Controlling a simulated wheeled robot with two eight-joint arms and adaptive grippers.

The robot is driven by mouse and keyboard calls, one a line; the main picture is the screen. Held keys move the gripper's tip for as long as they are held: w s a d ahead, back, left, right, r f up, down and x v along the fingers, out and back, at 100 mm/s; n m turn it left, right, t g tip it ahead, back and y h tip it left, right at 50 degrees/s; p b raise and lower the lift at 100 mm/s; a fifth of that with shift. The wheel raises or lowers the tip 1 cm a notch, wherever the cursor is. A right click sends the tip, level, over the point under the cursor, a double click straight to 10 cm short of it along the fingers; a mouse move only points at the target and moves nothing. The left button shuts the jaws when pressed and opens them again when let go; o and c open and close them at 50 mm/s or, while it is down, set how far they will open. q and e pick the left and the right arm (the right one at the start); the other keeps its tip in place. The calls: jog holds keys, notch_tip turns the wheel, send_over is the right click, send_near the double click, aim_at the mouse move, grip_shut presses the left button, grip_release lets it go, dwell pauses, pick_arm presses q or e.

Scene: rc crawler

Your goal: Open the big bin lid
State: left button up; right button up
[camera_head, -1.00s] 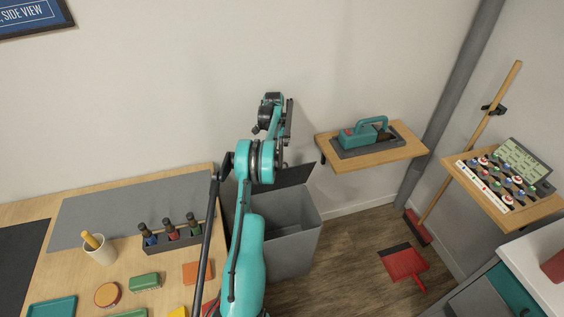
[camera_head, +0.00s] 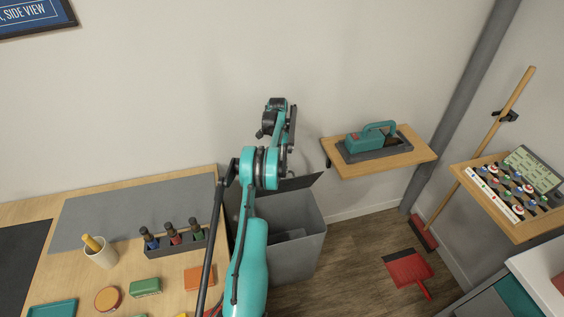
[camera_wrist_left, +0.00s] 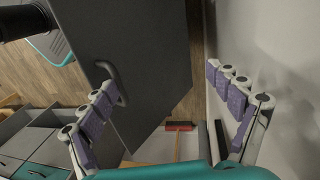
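The big grey bin (camera_head: 305,250) stands on the floor right of the workbench. Its dark lid (camera_head: 303,184) is tilted up, and part of the inside shows below it. My left arm reaches over the bin; its gripper is hard to make out in the head view. In the left wrist view my left gripper (camera_wrist_left: 163,82) is open, with its fingers wide apart. The lid (camera_wrist_left: 150,45) fills the space at the left finger, and its dark curved handle (camera_wrist_left: 115,75) is beside that fingertip; contact is unclear. My right gripper is not in view.
A wall shelf (camera_head: 408,158) with a teal tool (camera_head: 368,139) is right of the bin. A red dustpan (camera_head: 408,268) and a broom (camera_head: 478,150) are farther right. The workbench (camera_head: 130,265) with bottles and small items is at left. The wall is close behind the bin.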

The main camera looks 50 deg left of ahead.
pick_arm(q)
jog(key=shift+s, duration=0.15)
jog(key=shift+c, duration=1)
jog(key=shift+r, duration=0.15)
jog(key=shift+a+r, duration=0.1)
jog(key=shift+r, duration=0.2)
jog(key=shift+c, duration=0.7)
jog(key=r, duration=0.3)
jog(key=a+r, duration=0.1)
jog(key=r, duration=0.3)
jog(key=w+r, duration=0.1)
jog(key=r, duration=0.3)
jog(key=shift+w+a, duration=0.1)
jog(key=shift+a, duration=0.25)
jog(key=c, duration=0.5)
jog(key=shift+r, duration=0.15)
jog(key=shift+c, duration=0.2)
jog(key=shift+d, duration=0.1)
